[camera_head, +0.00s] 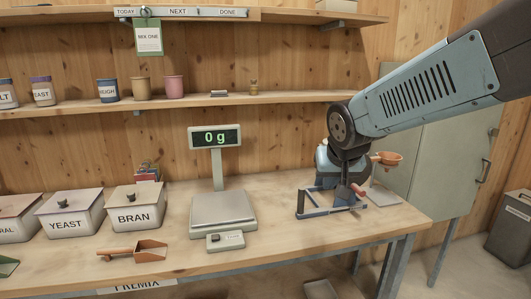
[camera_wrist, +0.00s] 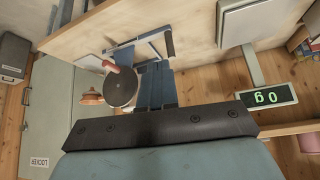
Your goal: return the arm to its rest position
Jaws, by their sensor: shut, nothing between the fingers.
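My arm, with blue-grey casing, reaches in from the right in the head view and bends down at a dark joint. My gripper (camera_head: 345,192) points down over the right part of the bench, in front of or just above a small blue frame (camera_head: 300,205). It is shut and holds nothing. Its fingertips are small and dark here, and I cannot tell whether they touch the frame. The blue frame also shows in the wrist view (camera_wrist: 167,42), beside a dark round disc (camera_wrist: 120,88) with a reddish handle. A dark bar of my own wrist hides the lower part of that view.
A scale (camera_head: 223,212) reading 0 g stands left of my gripper. Bins marked YEAST (camera_head: 68,222) and BRAN (camera_head: 135,217) and an orange scoop (camera_head: 135,251) are further left. An orange funnel (camera_head: 387,158) is to the right. A shelf (camera_head: 200,104) runs behind. A locker (camera_head: 455,160) stands at right.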

